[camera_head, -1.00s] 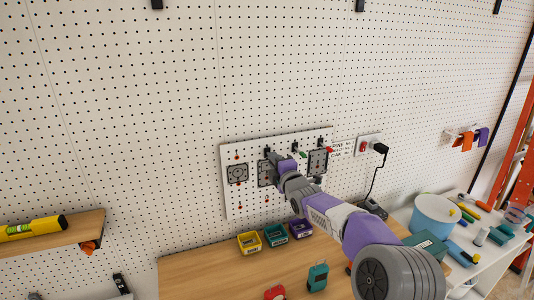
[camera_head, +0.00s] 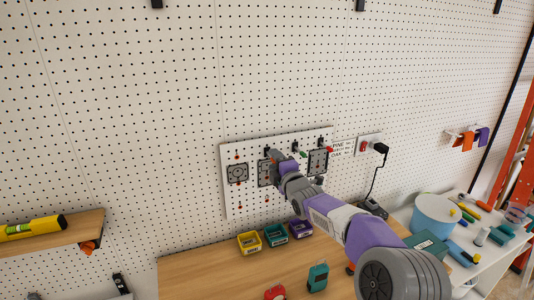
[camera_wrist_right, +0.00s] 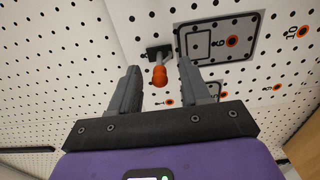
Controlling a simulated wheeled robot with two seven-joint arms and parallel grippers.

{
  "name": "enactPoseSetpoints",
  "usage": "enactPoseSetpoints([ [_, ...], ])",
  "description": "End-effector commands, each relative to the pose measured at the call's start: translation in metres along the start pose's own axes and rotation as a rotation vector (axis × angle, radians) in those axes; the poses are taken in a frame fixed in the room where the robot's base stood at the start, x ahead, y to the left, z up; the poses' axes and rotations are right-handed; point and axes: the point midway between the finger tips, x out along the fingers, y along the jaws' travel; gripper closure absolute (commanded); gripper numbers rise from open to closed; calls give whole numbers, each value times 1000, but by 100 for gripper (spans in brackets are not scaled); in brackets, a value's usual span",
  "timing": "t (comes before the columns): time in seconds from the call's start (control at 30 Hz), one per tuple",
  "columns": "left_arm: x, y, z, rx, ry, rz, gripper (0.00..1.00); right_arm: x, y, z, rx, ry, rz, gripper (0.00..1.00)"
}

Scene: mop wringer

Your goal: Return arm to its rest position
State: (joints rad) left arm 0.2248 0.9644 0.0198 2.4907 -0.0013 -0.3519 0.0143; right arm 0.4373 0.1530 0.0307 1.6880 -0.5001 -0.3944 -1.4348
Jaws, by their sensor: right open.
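My right arm (camera_head: 345,222) reaches from the lower right up to the white board on the wall. My right gripper (camera_head: 274,155) is at the middle of the board, and my own arm partly hides it in the head view. In the right wrist view my right gripper (camera_wrist_right: 157,85) is open, its two fingers apart. An orange-tipped peg (camera_wrist_right: 159,75) on a dark mount shows between and beyond the fingertips. I cannot tell whether a finger touches it. My left gripper is not in view.
The white board (camera_head: 231,205) carries dark square plates (camera_head: 237,173) and small hooks. A blue bucket (camera_head: 434,218) is at right, and a shelf with a yellow level (camera_head: 32,228) at left.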

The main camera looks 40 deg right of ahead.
Motion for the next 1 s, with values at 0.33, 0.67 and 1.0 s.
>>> enactPoseSetpoints([
  [0.33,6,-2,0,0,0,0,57,-52,0,0,0,0,1,53],
  [0.67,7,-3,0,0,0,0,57,-67,0,0,0,0,1,53],
  [1.0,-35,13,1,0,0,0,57,-67,44,0,0,0,1,53],
])
